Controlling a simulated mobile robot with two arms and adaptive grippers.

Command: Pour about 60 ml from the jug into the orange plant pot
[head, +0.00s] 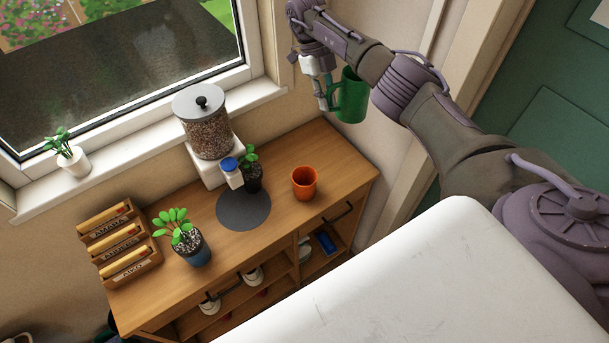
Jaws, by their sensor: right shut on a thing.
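The jug (350,97) is green with a handle on its left side. My right gripper (325,98) is shut on the jug at its handle and holds it raised near the wall, above and behind the cabinet's right end. The jug looks roughly upright, and its contents are hidden. The orange plant pot (304,182) stands upright on the right part of the wooden cabinet top (330,160), below and to the left of the jug. Its inside looks dark and shows no plant. The jug and pot are apart. My left gripper is not in view.
A dark round mat (244,209) lies left of the pot. A dark potted plant (252,178), a blue-capped bottle (232,173) and a lidded seed dispenser (208,130) stand near it. A blue potted plant (190,245) and wooden racks (125,240) stand farther left. The window (130,70) is behind.

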